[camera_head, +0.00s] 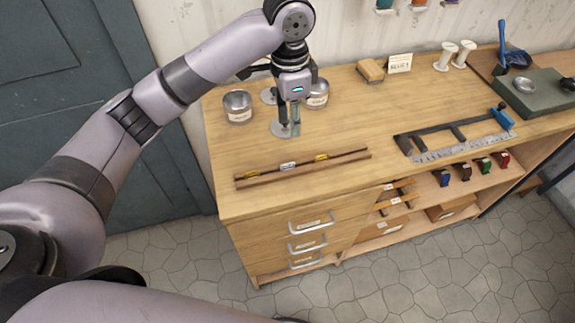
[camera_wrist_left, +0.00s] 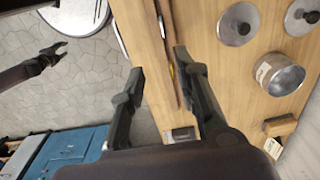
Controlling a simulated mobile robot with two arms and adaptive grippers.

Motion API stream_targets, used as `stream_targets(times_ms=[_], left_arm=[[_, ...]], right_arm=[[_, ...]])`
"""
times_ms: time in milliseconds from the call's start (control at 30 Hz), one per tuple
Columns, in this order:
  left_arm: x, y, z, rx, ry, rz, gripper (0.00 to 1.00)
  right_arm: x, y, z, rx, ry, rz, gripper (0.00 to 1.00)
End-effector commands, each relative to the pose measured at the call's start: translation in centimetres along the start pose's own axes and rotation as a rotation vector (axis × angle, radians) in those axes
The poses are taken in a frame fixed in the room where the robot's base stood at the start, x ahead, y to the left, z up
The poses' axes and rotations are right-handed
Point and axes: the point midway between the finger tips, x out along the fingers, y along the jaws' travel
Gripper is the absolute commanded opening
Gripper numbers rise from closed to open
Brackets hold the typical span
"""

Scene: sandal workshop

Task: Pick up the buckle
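I cannot make out a buckle for certain. A metal tin (camera_head: 237,106) and a second tin (camera_head: 317,94) stand on the bench, and their contents are not clear. One tin (camera_wrist_left: 279,75) shows in the left wrist view beside two round metal lids (camera_wrist_left: 238,24). My left gripper (camera_head: 288,116) points down over the bench between the tins, above a lid. In the left wrist view its fingers (camera_wrist_left: 158,62) are apart with nothing held between them. A dark gripper (camera_wrist_left: 52,50), apparently my right one, shows over the floor at upper left; its opening is unclear.
A wooden rail (camera_head: 303,168) with small silver and yellow pieces lies along the front of the workbench (camera_head: 375,110).

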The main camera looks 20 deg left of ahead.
Motion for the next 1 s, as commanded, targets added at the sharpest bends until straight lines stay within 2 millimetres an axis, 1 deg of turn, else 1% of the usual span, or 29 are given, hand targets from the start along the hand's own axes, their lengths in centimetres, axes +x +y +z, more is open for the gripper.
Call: stream_targets(times_ms=[33, 100, 167, 233, 367, 600, 700, 833, 1000], left_arm=[[-1.1, -0.7, 0.2, -0.006, -0.012, -0.008, 0.29], [-2.0, -1.1, 0.5, -0.008, -0.026, -0.008, 0.29], [-2.3, -1.3, 0.7, -0.01, -0.033, -0.006, 0.29], [-1.9, -1.4, 0.8, -0.011, -0.036, -0.005, 0.29], [0.3, -1.3, 0.9, -0.011, -0.038, -0.003, 0.29], [5.5, -1.3, 1.0, -0.011, -0.036, -0.003, 0.29], [7.4, -1.3, 1.1, -0.009, -0.035, -0.004, 0.29], [9.1, -1.3, 1.1, -0.01, -0.033, -0.005, 0.29], [10.0, -1.2, 1.1, -0.009, -0.033, -0.006, 0.29]], right_arm=[[0.0, 0.1, 0.0, 0.0, 0.0, 0.001, 0.4], [0.0, 0.1, 0.0, -0.001, 0.0, 0.001, 0.4], [0.0, 0.2, 0.0, -0.001, 0.0, 0.002, 0.4], [-0.2, 0.3, 0.0, -0.001, 0.0, 0.003, 0.4], [-0.8, 0.4, 0.0, -0.002, -0.001, 0.005, 0.4], [-2.1, 0.5, -0.1, -0.002, -0.001, 0.005, 0.4], [-2.5, 0.5, -0.1, -0.002, -0.001, 0.005, 0.4], [-2.8, 0.5, -0.1, -0.002, -0.001, 0.005, 0.4], [-3.1, 0.5, -0.2, -0.002, -0.002, 0.005, 0.4]])
